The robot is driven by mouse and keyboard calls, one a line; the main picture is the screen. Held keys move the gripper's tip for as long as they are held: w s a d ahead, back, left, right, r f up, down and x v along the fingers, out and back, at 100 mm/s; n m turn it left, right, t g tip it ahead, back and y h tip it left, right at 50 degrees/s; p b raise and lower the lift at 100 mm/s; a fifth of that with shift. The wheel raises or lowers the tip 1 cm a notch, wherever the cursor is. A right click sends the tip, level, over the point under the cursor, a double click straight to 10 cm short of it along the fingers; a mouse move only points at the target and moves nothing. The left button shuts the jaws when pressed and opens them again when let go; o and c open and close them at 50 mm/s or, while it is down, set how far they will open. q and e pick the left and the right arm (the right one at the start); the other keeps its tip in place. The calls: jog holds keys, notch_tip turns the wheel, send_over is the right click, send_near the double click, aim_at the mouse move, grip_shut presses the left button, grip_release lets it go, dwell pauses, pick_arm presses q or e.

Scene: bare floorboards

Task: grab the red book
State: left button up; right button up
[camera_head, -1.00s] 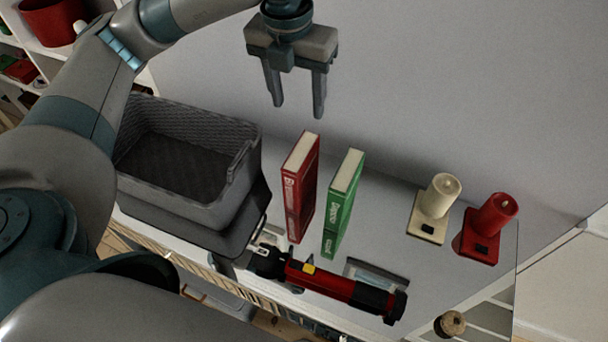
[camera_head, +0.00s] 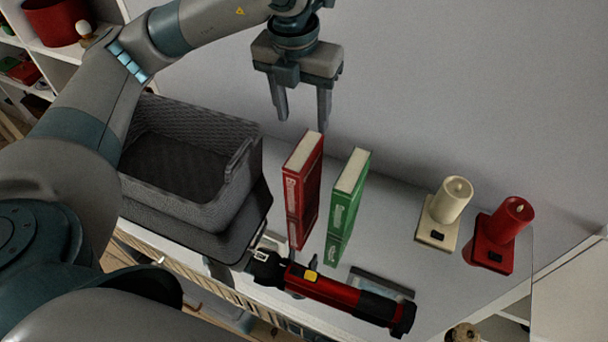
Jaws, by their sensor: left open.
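The red book (camera_head: 302,190) stands upright on the white shelf top, its pale page edge facing up. A green book (camera_head: 346,208) stands upright just to its right, with a narrow gap between them. My left gripper (camera_head: 304,116) hangs above and behind the red book with its two fingers pointing down. It is open and empty, and its fingertips appear just above the top of the red book. I cannot tell whether they touch it.
A grey woven basket (camera_head: 226,200) stands close left of the red book. A red and black flashlight (camera_head: 330,292) lies in front of the books. A cream candle (camera_head: 447,205) and a red candle (camera_head: 503,227) on stands are at the right. A wall rises behind.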

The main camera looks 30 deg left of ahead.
pick_arm(q)
jog(key=p, duration=0.2)
send_over(305, 152)
jog(key=f, duration=0.7)
jog(key=shift+s+d, duration=0.1)
jog(key=shift+s, duration=0.3)
jog(key=f, duration=0.1)
jog(key=f+p, duration=0.1)
jog(key=f, duration=0.1)
jog(key=shift+w+f, duration=0.4)
jog(key=shift+f, duration=0.55)
pick_arm(e)
jog(key=s+d+r+g, duration=0.1)
jog(key=s+d+g, duration=0.1)
jog(key=s, duration=0.5)
jog(key=shift+d+r+h, duration=0.3)
jog(key=shift+d, duration=0.1)
pick_arm(q)
jog(key=shift+w+f+p, duration=0.1)
jog(key=shift+f+p, duration=0.15)
jog(key=shift+p, duration=0.35)
jog(key=f, duration=0.1)
jog(key=f+p, duration=0.1)
jog(key=w+a+f+p, duration=0.1)
jog(key=shift+f, duration=0.35)
jog(key=shift+d+f, duration=0.1)
jog(key=shift+f, duration=0.3)
pick_arm(e)
notch_tip(305, 152, up, 3)
jog(key=shift+f, duration=0.1)
